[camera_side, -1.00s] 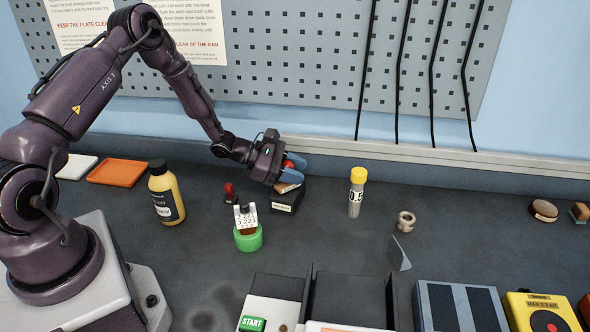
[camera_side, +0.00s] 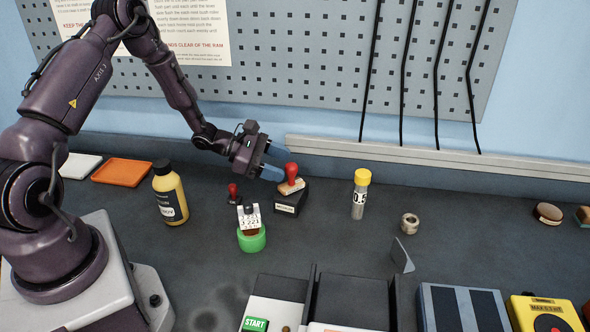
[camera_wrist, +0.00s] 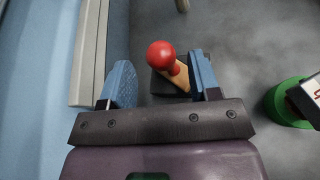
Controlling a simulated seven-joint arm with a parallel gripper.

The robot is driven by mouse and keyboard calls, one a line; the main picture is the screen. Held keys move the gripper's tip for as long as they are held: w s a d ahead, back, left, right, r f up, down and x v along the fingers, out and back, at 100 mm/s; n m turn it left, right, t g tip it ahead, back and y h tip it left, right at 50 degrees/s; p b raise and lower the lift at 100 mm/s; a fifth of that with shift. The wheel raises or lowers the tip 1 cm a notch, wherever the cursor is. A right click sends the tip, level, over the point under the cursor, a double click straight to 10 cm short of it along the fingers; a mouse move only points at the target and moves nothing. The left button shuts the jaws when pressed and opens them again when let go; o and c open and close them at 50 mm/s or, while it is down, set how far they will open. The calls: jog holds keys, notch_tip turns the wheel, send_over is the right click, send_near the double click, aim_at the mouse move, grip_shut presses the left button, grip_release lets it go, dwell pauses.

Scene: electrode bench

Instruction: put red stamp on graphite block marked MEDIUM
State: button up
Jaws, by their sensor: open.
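The red stamp (camera_side: 292,172), with a red knob handle and a wooden base, sits tilted on top of a dark graphite block (camera_side: 291,203) with a small label, too small to read for certain. My gripper (camera_side: 272,166) is open just left of the stamp, its blue fingers apart from it. In the wrist view the red knob (camera_wrist: 161,54) shows ahead of the fingers, nearer the right one, and part of the dark block (camera_wrist: 160,85) shows beneath the wooden base.
A smaller red-handled stamp (camera_side: 233,192) stands left of the block. A green round holder with a printed tag (camera_side: 252,240) is in front. A yellow bottle (camera_side: 170,195) stands left, a yellow-capped vial (camera_side: 360,193) right. Bench is clear between vial and block.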

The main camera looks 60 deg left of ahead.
jog(key=v, duration=0.6)
jog(key=s+d+r+m+g+y, duration=0.1)
jog(key=s+d+r+m+g, duration=0.25)
jog(key=d+r+m, duration=0.3)
jog(key=s+d+r+m+g, duration=0.3)
jog(key=d+r+m+g, duration=0.1)
jog(key=d+r+m, duration=0.25)
jog(key=s+d+r+m+t+y, duration=0.1)
jog(key=s+r+m+t+y, duration=0.1)
jog(key=s+r+m+y, duration=0.5)
jog(key=s+r+m, duration=0.3)
jog(key=s+m, duration=0.2)
jog(key=s, duration=0.1)
jog(key=shift+d+r+y, duration=0.2)
jog(key=shift+d+y, duration=0.1)
